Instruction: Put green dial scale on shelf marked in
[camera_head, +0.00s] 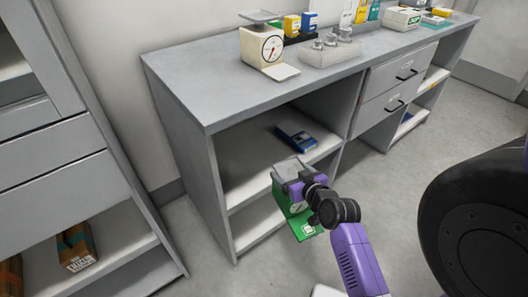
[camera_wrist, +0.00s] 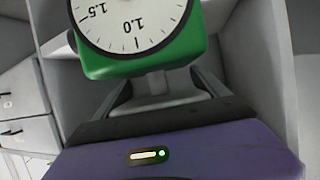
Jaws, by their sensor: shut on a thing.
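The green dial scale (camera_head: 306,229) is held in front of the open shelves of the grey table, off the floor. Its grey pan shows at the top, next to my gripper (camera_head: 292,186). In the wrist view the green scale (camera_wrist: 150,62) has its white dial upside down in the picture. There my gripper (camera_wrist: 160,90) is shut on the narrow light part beside the green body. The table's upper shelf (camera_head: 246,162) and lower shelf (camera_head: 256,219) are open at the front. I cannot read any shelf marking. My arm hides part of the scale.
A blue object (camera_head: 296,137) lies on the upper shelf's right part. A cream dial scale (camera_head: 262,50) and a block of metal weights (camera_head: 331,48) stand on the tabletop. A left cabinet (camera_head: 53,170) stands close by. Upright panels bound the shelf opening; the upper shelf's left part is clear.

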